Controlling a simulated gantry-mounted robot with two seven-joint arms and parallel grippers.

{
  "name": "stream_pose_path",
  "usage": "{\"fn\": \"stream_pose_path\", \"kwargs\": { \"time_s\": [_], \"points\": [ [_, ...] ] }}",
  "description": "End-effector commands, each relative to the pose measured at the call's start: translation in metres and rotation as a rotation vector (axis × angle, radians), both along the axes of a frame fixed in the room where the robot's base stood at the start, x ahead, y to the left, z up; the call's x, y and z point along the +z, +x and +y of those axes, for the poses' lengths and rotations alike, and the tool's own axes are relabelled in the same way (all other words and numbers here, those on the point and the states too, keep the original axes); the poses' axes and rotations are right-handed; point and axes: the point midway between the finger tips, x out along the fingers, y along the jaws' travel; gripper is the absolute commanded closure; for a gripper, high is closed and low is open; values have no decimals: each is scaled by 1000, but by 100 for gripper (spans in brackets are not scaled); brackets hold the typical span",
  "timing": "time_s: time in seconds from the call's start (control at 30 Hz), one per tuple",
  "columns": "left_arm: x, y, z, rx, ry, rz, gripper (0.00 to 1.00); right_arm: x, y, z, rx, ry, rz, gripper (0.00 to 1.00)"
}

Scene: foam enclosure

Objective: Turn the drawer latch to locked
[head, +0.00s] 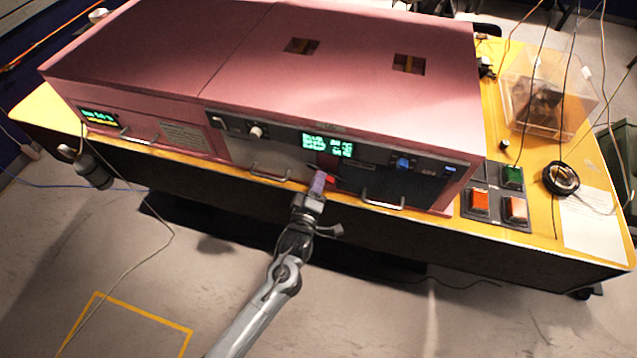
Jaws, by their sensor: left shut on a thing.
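The drawer latch (330,180) shows as a small red piece on the dark front panel of the pink enclosure, low and near the panel's middle. My left gripper (319,182) reaches up to it from below and is shut on it. The fingers cover part of the latch, so its exact angle cannot be told. A drawer handle (270,172) is to the left of the gripper and another handle (383,202) is to the right. My right gripper is not in view.
The pink enclosure (340,60) stands on a yellow-topped table (535,215). A lit green display (327,146) is above the gripper. At the right are a button panel (497,205), a cable coil (561,178) and a clear box (548,95). Floor in front is mostly clear.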

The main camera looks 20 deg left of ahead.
Motion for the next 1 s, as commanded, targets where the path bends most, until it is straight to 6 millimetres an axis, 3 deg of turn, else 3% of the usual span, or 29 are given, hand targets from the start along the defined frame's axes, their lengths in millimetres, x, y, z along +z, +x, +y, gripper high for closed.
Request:
{"fn": "stream_pose_path", "kwargs": {
  "time_s": [0.4, 1.0],
  "points": [
    [-4, 0, 2, 3, -225, -24, 100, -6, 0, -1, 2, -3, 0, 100],
    [-5, 0, 1, 0, -265, -28, 100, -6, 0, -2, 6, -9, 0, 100]
  ]
}}
